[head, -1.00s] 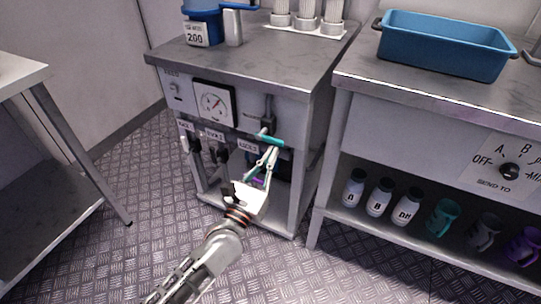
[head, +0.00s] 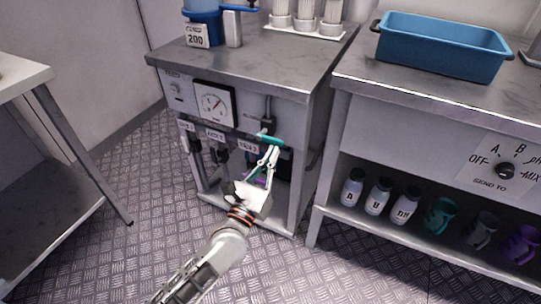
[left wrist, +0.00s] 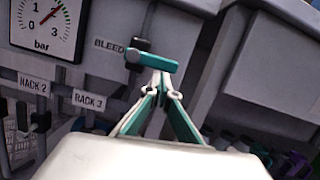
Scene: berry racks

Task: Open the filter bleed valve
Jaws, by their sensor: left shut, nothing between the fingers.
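The bleed valve has a teal lever handle (head: 270,140) on the front of the grey filter cabinet, right of the pressure gauge (head: 214,102). In the left wrist view the teal handle (left wrist: 152,61) lies roughly crosswise beside the BLEED label (left wrist: 109,45). My left gripper (head: 274,150) is shut and empty. Its fingertips (left wrist: 161,76) are just below the handle's right part in the wrist view; whether they touch it I cannot tell. My right gripper is not in view.
Black rack valves (head: 220,152) hang below the gauge, left of my gripper. A bench with a blue tub (head: 442,50) and a shelf of bottles (head: 378,197) stands to the right. A steel table (head: 50,150) stands left. The floor between is clear.

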